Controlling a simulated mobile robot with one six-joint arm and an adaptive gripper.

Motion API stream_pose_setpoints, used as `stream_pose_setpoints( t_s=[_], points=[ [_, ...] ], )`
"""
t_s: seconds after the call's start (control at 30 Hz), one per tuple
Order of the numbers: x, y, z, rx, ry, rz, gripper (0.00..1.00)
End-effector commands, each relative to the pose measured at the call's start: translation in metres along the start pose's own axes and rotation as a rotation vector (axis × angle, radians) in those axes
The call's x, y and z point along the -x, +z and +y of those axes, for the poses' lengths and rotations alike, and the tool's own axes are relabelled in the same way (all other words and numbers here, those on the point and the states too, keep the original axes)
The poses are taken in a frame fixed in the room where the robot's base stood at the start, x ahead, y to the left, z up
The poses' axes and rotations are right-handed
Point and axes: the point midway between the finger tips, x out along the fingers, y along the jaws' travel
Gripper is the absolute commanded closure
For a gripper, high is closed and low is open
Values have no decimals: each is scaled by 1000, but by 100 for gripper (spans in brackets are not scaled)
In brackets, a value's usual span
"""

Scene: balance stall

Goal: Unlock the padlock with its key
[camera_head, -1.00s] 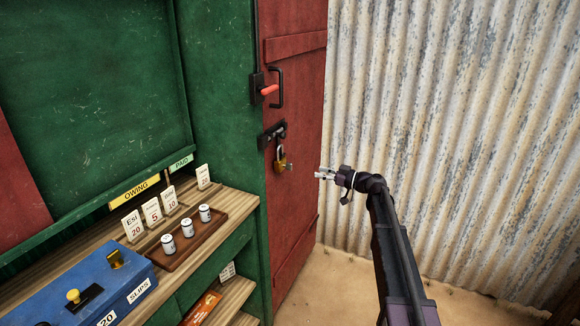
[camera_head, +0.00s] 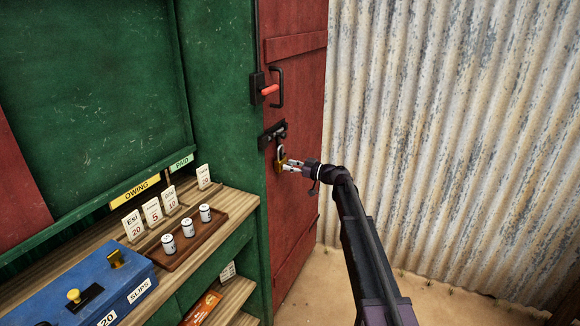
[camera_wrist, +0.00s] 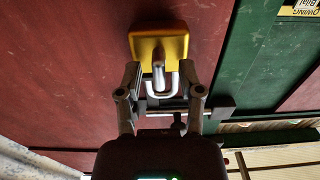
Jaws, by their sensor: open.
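The brass padlock (camera_head: 281,166) hangs by its silver shackle from the hasp on the red door. In the wrist view, which looks upside down, the padlock's yellow body (camera_wrist: 150,42) is above its shackle (camera_wrist: 166,93). A grey piece that looks like the key (camera_wrist: 158,73) sticks out from the body towards the wrist camera. My gripper (camera_head: 289,165) is right in front of the padlock. In the wrist view its fingers (camera_wrist: 161,78) are open, one on each side of the grey piece, with gaps on both sides. Whether the key is turned is unclear.
The dark hasp and bolt (camera_head: 272,135) are just above the padlock. A black handle with a red lever (camera_head: 269,90) is higher on the door. A green cabinet and shelf with cards and white weights (camera_head: 187,228) stand left. Corrugated wall (camera_head: 430,130) is right.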

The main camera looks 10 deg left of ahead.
Motion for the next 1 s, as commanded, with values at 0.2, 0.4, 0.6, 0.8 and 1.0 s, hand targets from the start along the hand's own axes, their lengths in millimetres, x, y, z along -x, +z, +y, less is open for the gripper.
stream_pose_setpoints(
  t_s=[0.2, 0.4, 0.6, 0.8, 1.0],
  points=[
    [-3, 0, 0, 0, 1, 0, 51],
    [-3, 0, 0, 0, 1, 0, 60],
    [-3, 0, 0, 0, 1, 0, 100],
    [-3, 0, 0, -1, 0, -1, 100],
    [-3, 0, 0, -26, 0, -1, 100]
  ],
)
